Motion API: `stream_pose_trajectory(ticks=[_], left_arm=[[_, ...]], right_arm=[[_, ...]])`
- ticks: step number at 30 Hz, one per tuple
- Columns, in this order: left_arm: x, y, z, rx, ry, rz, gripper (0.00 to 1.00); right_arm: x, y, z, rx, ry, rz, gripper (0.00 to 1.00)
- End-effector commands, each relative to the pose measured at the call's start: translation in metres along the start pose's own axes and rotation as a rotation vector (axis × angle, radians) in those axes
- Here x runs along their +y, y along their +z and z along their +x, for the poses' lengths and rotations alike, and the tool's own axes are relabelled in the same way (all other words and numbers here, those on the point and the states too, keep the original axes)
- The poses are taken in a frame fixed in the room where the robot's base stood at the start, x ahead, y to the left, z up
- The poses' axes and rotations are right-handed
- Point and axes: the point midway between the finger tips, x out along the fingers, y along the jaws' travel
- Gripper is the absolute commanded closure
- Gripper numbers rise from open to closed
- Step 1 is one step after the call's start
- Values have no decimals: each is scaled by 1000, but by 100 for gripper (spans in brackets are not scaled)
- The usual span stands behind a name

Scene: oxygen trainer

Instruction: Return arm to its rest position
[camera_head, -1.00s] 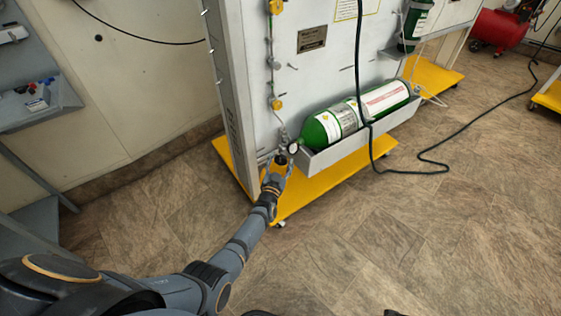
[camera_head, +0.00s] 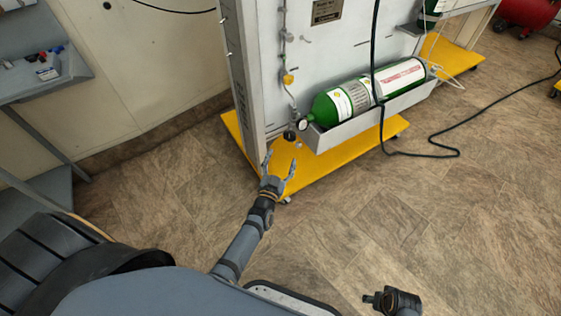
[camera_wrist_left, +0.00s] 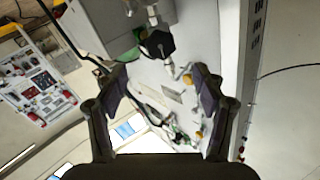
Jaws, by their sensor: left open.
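My left arm reaches from the bottom of the head view toward the oxygen panel (camera_head: 340,60). My left gripper (camera_head: 281,161) is open and empty, in front of the panel's lower left corner. A black knob (camera_head: 289,135) is just beyond its fingertips, beside the round gauge (camera_head: 303,124) of a green oxygen cylinder (camera_head: 329,108). In the left wrist view the two fingers of the gripper (camera_wrist_left: 158,88) are spread apart, and the black knob (camera_wrist_left: 158,44) shows beyond them, not held. A dark part of my other arm shows at the bottom right of the head view; no right fingers can be made out.
The panel stands on a yellow wheeled base (camera_head: 345,160). A black hose (camera_head: 420,153) runs over the floor at right. A grey shelf (camera_head: 45,80) with small items is at left. The tiled floor (camera_head: 450,220) in front of the panel is clear.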

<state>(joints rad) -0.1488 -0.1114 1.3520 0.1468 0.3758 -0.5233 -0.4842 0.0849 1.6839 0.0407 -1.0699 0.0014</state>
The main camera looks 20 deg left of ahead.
Motion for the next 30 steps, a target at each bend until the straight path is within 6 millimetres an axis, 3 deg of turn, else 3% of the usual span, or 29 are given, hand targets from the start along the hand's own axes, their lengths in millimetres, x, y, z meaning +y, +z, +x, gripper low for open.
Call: stream_pose_trajectory(ticks=[17, 20, 23, 27, 30], left_arm=[[0, 0, -7, 1, 0, 1, 30], [1, 7, -10, -28, 17, -3, 30], [7, 41, -25, -172, 93, -24, 30], [14, 117, -82, -543, 226, -77, 30], [11, 156, -129, -783, 270, -105, 30]], right_arm=[[0, 0, 0, 0, 0, 0, 41], [0, 0, 0, 0, 0, 0, 41], [0, 0, 0, 0, 0, 0, 41], [0, 0, 0, 0, 0, 0, 41], [0, 0, 0, 0, 0, 0, 41]])
